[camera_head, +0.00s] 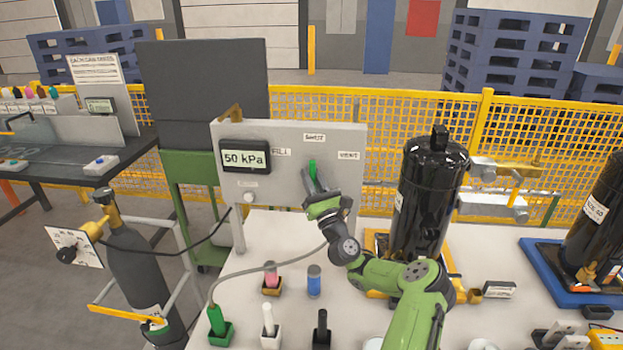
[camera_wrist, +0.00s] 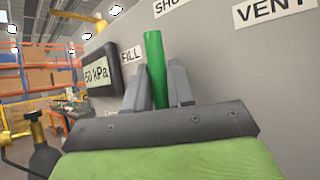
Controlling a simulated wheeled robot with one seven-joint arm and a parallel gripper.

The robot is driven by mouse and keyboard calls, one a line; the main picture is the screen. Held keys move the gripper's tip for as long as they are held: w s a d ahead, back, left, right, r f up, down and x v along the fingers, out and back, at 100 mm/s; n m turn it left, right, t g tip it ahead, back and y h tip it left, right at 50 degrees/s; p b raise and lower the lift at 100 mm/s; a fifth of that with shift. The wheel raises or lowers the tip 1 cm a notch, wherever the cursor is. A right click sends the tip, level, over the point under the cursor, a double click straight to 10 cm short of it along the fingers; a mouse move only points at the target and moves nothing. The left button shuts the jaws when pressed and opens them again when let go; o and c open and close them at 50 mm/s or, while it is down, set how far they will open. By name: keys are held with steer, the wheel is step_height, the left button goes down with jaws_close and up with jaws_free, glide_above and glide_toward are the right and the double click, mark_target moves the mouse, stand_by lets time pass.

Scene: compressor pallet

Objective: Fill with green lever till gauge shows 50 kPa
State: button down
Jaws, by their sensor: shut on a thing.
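The green lever (camera_head: 312,169) stands on the front of the grey panel (camera_head: 345,150), below the middle label, which reads as SHUT or similar. The lever looks about upright, between the FILL label (camera_head: 282,152) and the VENT label (camera_head: 348,155). My gripper (camera_head: 311,186) is shut on the lever from below. In the wrist view the green lever (camera_wrist: 155,70) rises between the two fingers, with the FILL label (camera_wrist: 131,55) to its left. The gauge (camera_head: 245,157) reads 50 kPa; it shows partly in the wrist view (camera_wrist: 100,75).
A black compressor (camera_head: 430,200) stands right of my arm on the white table (camera_head: 250,260). Small holders with a green nozzle (camera_head: 217,320), a blue canister (camera_head: 314,280) and other items stand at the front. A grey gas cylinder (camera_head: 140,270) stands at left.

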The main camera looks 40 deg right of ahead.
steer(key=c, duration=1.3)
jaws_free()
steer(key=shift+c, duration=0.2)
steer(key=v, duration=1.6)
steer(key=shift+w, duration=0.15)
